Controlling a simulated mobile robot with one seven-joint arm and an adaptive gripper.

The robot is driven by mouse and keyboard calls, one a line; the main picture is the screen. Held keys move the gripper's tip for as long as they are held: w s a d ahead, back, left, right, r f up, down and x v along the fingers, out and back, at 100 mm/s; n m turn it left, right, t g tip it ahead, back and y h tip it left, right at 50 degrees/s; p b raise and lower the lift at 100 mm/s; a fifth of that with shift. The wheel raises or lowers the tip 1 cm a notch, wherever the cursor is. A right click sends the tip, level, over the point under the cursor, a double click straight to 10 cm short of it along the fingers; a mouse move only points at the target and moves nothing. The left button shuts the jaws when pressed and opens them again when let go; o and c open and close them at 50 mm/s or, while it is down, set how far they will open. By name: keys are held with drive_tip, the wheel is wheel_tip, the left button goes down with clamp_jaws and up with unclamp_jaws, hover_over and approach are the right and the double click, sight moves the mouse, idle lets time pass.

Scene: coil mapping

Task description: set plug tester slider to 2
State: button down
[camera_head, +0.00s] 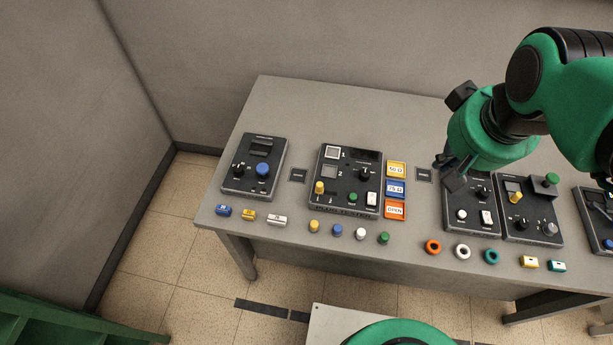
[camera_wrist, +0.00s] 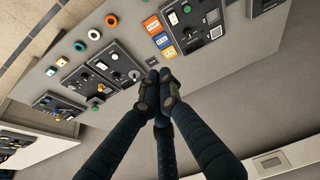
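The plug tester (camera_head: 342,211) is a black box in the middle of the table in the head view, with its name on the front edge. It has two square windows marked 1 and 2, a yellow knob (camera_head: 319,187), a black knob (camera_head: 365,174), a green button and a white rocker. I cannot tell for sure which control is the slider. Part of the tester shows at the top of the wrist view (camera_wrist: 199,30). My gripper (camera_head: 453,174) is right of the tester, above the table. In the wrist view its fingertips (camera_wrist: 160,87) are together with nothing visible between them.
Yellow, blue and orange plates (camera_head: 396,189) lie along the tester's right side. Another black box (camera_head: 254,167) stands left, and several boxes (camera_head: 530,214) stand right, partly under my arm. Small coloured plugs and rings (camera_head: 361,234) line the front edge. The table's back (camera_head: 330,110) is clear.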

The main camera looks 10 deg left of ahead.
drive_tip(key=w+a+f+n+g+h+p, duration=0.1)
drive_tip(key=w+a+f+n+g+p, duration=0.15)
drive_tip(key=w+a, duration=0.5)
drive_tip(key=w+a+f+n+g+p, duration=0.1)
drive_tip(key=w+a+f+n, duration=0.25)
drive_tip(key=w+a, duration=0.35)
drive_tip(key=a+f+n+g+h+p, duration=0.2)
drive_tip(key=a+f+n, duration=0.4)
drive_tip(key=a+f, duration=1.1)
drive_tip(key=a+h+p, duration=0.1)
drive_tip(key=a, duration=0.3)
drive_tip(key=shift+f+n+p, duration=0.3)
drive_tip(key=shift+p, duration=0.1)
